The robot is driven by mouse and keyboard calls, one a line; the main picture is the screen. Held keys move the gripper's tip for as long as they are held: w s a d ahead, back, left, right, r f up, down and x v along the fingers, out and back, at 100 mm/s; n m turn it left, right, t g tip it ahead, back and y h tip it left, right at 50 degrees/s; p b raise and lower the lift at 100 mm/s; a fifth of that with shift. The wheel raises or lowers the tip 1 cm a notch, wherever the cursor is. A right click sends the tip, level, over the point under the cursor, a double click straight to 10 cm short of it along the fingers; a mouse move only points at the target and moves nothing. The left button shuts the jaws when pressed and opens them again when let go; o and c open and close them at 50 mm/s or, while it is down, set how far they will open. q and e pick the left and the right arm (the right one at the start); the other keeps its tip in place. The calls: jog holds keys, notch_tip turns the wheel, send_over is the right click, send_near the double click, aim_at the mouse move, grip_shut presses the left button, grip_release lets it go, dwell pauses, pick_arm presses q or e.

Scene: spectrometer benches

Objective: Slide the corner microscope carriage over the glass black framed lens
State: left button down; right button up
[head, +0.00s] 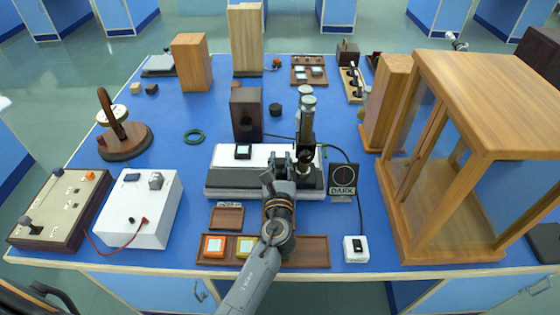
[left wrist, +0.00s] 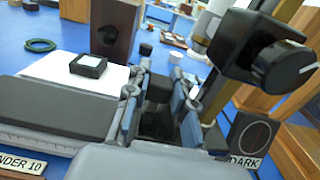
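The black framed lens (head: 243,152) is a small dark frame with a pale glass face. It lies on the white top of the bench (head: 222,160), left of the carriage; it also shows in the left wrist view (left wrist: 88,65). The microscope carriage (head: 306,118) stands upright at the bench's right part, with a dark column and silver tube. In the left wrist view its black head and knob (left wrist: 262,58) are at upper right. My left gripper (head: 285,163) is low at the carriage's front, fingers apart. A dark part shows between or beyond them; contact is unclear. My right gripper is not in view.
A DARK sign (head: 343,180) stands right of the bench, before a wood-and-glass case (head: 440,250). A dark wooden block (head: 246,114) stands behind the bench. A tray (head: 315,252) with orange and yellow blocks lies in front. A white box (head: 140,215) stands left.

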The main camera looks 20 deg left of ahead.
pick_arm(q)
jog(key=shift+a, duration=0.1)
jog(key=shift+s+a, duration=0.1)
jog(key=shift+a, duration=0.15)
jog(key=a, duration=0.2)
jog(key=s+a+p, duration=0.1)
jog(key=a, duration=0.1)
jog(key=s+a+p, duration=0.1)
jog(key=a, duration=0.2)
jog(key=shift+r, duration=0.15)
jog(key=a, duration=0.2)
jog(key=s+a, duration=0.1)
jog(key=a, duration=0.2)
jog(key=s+a+p, duration=0.1)
jog(key=a, duration=0.2)
jog(key=shift+s, duration=0.2)
jog(key=shift+s+a, duration=0.1)
jog(key=shift+a, duration=0.45)
